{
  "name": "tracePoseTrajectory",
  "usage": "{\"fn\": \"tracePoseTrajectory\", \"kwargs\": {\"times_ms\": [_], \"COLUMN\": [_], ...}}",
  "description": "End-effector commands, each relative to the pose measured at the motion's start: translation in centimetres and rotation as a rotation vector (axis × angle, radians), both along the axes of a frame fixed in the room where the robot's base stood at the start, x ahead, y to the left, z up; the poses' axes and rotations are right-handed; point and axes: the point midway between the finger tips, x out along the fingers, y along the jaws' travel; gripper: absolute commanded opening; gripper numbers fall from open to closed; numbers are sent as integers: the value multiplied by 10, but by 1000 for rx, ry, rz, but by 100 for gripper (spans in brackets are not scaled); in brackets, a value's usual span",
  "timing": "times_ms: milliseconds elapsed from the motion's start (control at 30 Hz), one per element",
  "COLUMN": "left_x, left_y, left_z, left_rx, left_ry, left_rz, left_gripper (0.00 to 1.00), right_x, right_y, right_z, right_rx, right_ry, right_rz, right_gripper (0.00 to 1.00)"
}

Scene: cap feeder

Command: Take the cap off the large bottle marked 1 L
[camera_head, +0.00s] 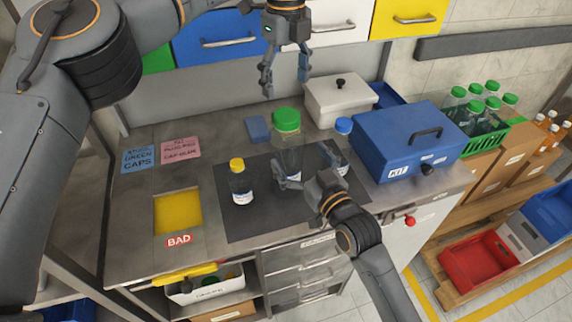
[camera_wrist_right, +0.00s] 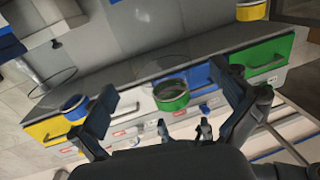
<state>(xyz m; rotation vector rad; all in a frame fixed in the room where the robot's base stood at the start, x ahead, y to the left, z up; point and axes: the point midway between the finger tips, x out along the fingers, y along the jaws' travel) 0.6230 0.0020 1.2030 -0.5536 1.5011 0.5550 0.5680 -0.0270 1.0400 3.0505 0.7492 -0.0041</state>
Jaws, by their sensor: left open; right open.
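The large clear bottle (camera_head: 287,158) with a green cap (camera_head: 287,119) stands upright on the dark mat, between two smaller bottles. Its label is partly hidden and I cannot read it. My left gripper (camera_head: 285,86) is open and empty above the green cap, pointing down and apart from it. My right gripper (camera_head: 304,167) is open low at the bottle's body, its fingers on either side; I cannot tell whether they touch it. In the right wrist view the green cap (camera_wrist_right: 171,96) shows between the open fingers (camera_wrist_right: 168,98).
A yellow-capped bottle (camera_head: 240,182) stands left and a blue-capped bottle (camera_head: 342,144) close on the right, partly behind my right gripper. A blue box (camera_head: 405,141) and a white lidded box (camera_head: 338,99) stand behind right. A yellow recess (camera_head: 178,211) marked BAD lies left.

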Motion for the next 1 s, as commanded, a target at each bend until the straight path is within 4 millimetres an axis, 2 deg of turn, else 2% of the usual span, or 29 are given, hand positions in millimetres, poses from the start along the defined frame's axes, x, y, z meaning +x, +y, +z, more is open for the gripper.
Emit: {"fn": "tracePoseTrajectory", "kwargs": {"times_ms": [100,300,500,733,767,1000], "left_x": [0,0,0,0,0,0], "left_y": [0,-1,-1,-1,-1,-1], "left_z": [0,0,0,0,0,0], "left_rx": [-1,-1,-1,-1,-1,-1], "left_ry": [-1,0,0,0,0,0], "left_rz": [-1,-2,-2,-2,-2,-1], "left_gripper": [74,74,74,74,74,74], "right_x": [21,43,51,51,51,51], "right_y": [11,23,27,27,27,27], "right_z": [1,0,0,0,0,0], "right_rx": [2,1,0,0,0,0], "right_ry": [-1,0,0,0,0,0], "right_rz": [0,0,0,0,0,0], "right_gripper": [100,100,100,100,96,47]}}
